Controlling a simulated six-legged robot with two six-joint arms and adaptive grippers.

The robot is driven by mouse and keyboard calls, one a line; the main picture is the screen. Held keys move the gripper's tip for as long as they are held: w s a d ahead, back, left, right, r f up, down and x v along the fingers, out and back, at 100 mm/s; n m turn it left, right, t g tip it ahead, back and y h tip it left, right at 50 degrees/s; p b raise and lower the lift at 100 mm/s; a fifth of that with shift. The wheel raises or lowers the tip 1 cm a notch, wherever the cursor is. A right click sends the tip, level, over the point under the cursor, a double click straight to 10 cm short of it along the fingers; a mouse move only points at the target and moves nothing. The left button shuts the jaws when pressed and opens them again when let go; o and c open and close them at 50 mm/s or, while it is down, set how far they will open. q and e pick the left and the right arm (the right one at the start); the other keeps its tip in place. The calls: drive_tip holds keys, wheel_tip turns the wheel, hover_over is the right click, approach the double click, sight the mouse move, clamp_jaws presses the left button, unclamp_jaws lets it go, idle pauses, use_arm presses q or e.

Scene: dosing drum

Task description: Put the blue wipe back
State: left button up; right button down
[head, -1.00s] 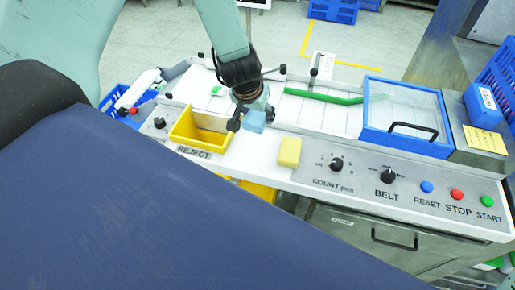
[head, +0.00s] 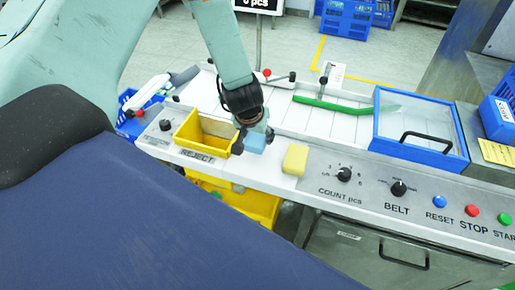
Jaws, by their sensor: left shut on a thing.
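The blue wipe (head: 255,142) is a small light-blue block in the jaws of my left gripper (head: 246,138). The gripper is shut on it, just right of the yellow reject bin (head: 188,137) and above the light panel top. A yellow block (head: 295,159) lies on the panel to the right of the wipe, apart from it. Whether the wipe touches the panel I cannot tell. My right gripper is not in view.
A blue-framed clear cover (head: 421,126) with a black handle stands right of the belt. A green strip (head: 335,104) lies across the belt. Knobs and the reset, stop (head: 473,210) and start buttons line the front panel. A yellow crate (head: 235,200) sits below.

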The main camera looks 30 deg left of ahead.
use_arm(q)
drive_tip(key=f+b, duration=0.1)
drive_tip(key=f, duration=0.3)
drive_tip(key=shift+s+d+b, duration=0.15)
drive_tip(key=shift+s+b, duration=0.05)
drive_tip(key=shift+b, duration=0.2)
drive_tip(key=shift+w, duration=0.1)
drive_tip(key=shift+f, duration=0.2)
drive_tip(key=o, duration=1.2)
drive_tip(key=shift+r, duration=0.1)
drive_tip(key=shift+r, duration=0.25)
drive_tip(key=p+v, duration=0.4)
drive_tip(key=v, duration=0.7)
drive_tip(key=shift+s+d+r+p, duration=0.1)
drive_tip(key=shift+s+r+p, duration=0.2)
drive_tip(key=shift+p, duration=0.1)
